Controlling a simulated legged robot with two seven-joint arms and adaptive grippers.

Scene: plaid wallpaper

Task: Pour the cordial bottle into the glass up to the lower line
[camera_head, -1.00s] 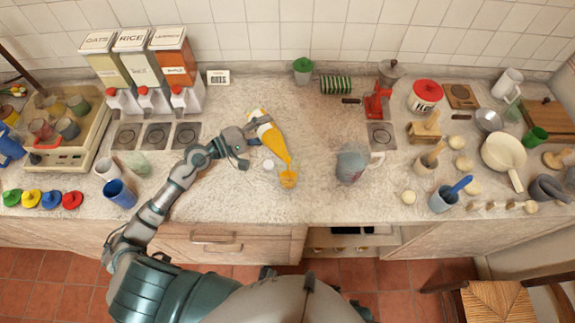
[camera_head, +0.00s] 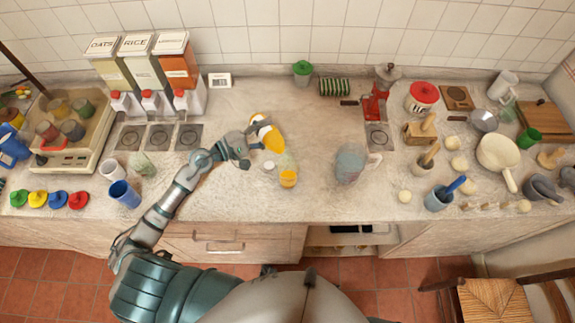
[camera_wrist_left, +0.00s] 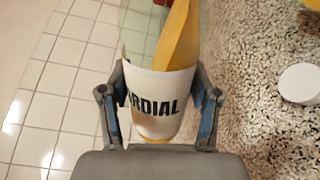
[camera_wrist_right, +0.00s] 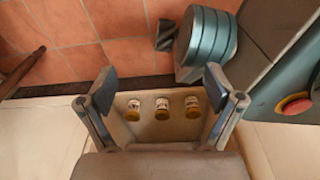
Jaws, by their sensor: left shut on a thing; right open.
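The cordial bottle (camera_head: 268,134), with orange-yellow liquid and a white label, is tilted, its clear neck towards the glass (camera_head: 288,178). The glass stands on the worktop with orange liquid in its lower part; its lines are too small to make out. My left gripper (camera_head: 246,138) is shut around the bottle's labelled part. In the left wrist view the bottle (camera_wrist_left: 160,100) sits between both fingers, its liquid lying slanted to one side. I see no clear stream. My right gripper (camera_wrist_right: 158,88) is open and empty, outside the head view.
A white cap (camera_head: 269,165) lies left of the glass. A jug (camera_head: 351,163) stands to the right, with bare worktop between. A blue cup (camera_head: 124,193) and clear tumbler (camera_head: 143,164) stand left, near my left arm. Three small jars (camera_wrist_right: 163,107) show in the right wrist view.

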